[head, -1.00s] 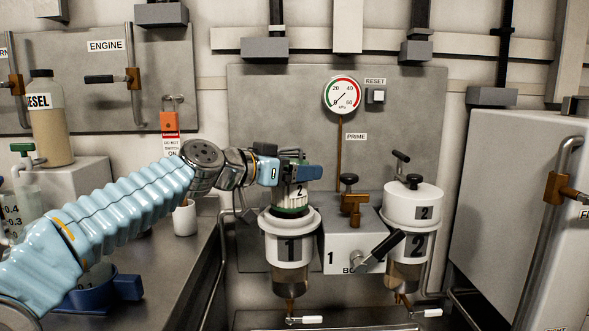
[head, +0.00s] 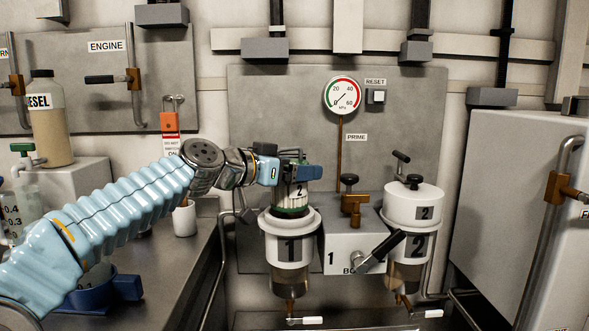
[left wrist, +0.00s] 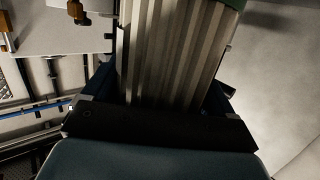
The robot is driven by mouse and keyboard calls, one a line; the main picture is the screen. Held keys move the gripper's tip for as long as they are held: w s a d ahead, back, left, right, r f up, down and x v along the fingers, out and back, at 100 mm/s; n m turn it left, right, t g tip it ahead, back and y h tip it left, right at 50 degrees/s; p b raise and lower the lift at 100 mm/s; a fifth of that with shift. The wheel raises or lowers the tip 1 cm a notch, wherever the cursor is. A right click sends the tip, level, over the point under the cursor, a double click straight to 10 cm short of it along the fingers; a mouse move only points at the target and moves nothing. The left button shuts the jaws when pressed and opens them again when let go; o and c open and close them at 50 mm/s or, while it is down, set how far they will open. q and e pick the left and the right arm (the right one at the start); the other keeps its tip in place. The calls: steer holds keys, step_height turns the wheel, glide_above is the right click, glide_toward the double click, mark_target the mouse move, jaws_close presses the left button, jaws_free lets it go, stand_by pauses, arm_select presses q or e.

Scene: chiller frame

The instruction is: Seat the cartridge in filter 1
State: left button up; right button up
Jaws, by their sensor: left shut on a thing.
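The cartridge (head: 294,196) is a white pleated cylinder with green ends, marked 2. My left gripper (head: 298,176) is shut on it from the left and holds it upright over filter 1. Filter 1 (head: 290,245) is a white-collared bowl marked 1, with its top open. The cartridge's lower green end is at the bowl's rim; I cannot tell how far inside it sits. The pleats of the cartridge (left wrist: 172,55) fill the middle of the left wrist view, between the fingers. My right gripper is not in view.
Filter 2 (head: 412,250) stands to the right with its lid (head: 413,206) on. A valve block (head: 350,248) with a black-handled lever sits between the filters. A gauge (head: 342,95) is on the panel behind. A steel counter with a blue pan (head: 95,295) is at left.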

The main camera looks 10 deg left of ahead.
mark_target(294, 203)
arm_select(q)
steer(key=shift+b, duration=0.4)
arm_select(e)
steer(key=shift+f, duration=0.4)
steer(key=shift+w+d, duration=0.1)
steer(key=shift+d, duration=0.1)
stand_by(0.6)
arm_select(q)
steer(key=shift+f+b, duration=0.35)
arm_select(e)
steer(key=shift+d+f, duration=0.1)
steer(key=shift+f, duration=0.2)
arm_select(q)
steer(key=shift+f+b, duration=1.1)
steer(key=shift+b, duration=0.1)
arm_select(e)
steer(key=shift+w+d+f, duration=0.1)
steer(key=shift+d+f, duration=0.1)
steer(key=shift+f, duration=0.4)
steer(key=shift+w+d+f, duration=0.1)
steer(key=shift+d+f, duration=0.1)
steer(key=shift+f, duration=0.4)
